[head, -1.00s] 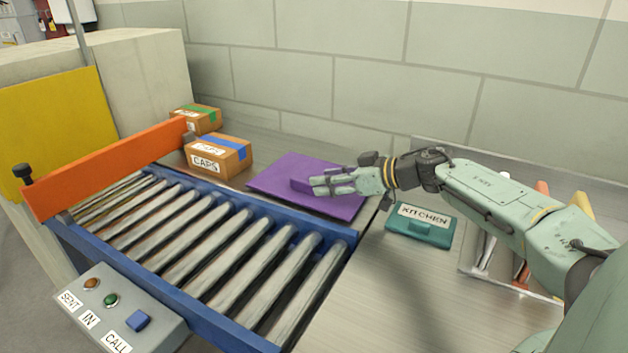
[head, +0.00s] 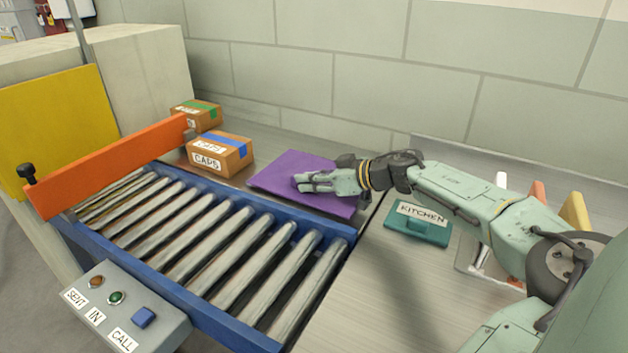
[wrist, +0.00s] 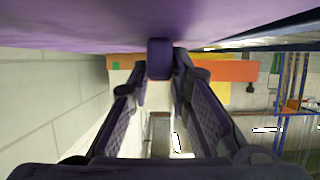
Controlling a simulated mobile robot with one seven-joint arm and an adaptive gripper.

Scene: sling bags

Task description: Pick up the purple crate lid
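The purple crate lid (head: 285,168) lies flat on the metal counter beside the conveyor in the head view. My gripper (head: 299,182) is low over the lid, pointing left, and hides the lid's handle in that view. In the wrist view the lid's purple surface (wrist: 70,30) fills the top edge. Its block-shaped handle (wrist: 160,60) sits between my two fingertips (wrist: 161,72). The fingers are apart, one on each side of the handle, with a narrow gap seeming to show at the left one.
The roller conveyor (head: 350,237) with a blue frame runs in front of the lid. A CAPS box (head: 207,160) and another box stand left of it. A teal KITCHEN lid (head: 430,235) lies to the right, under my arm. The block wall is behind.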

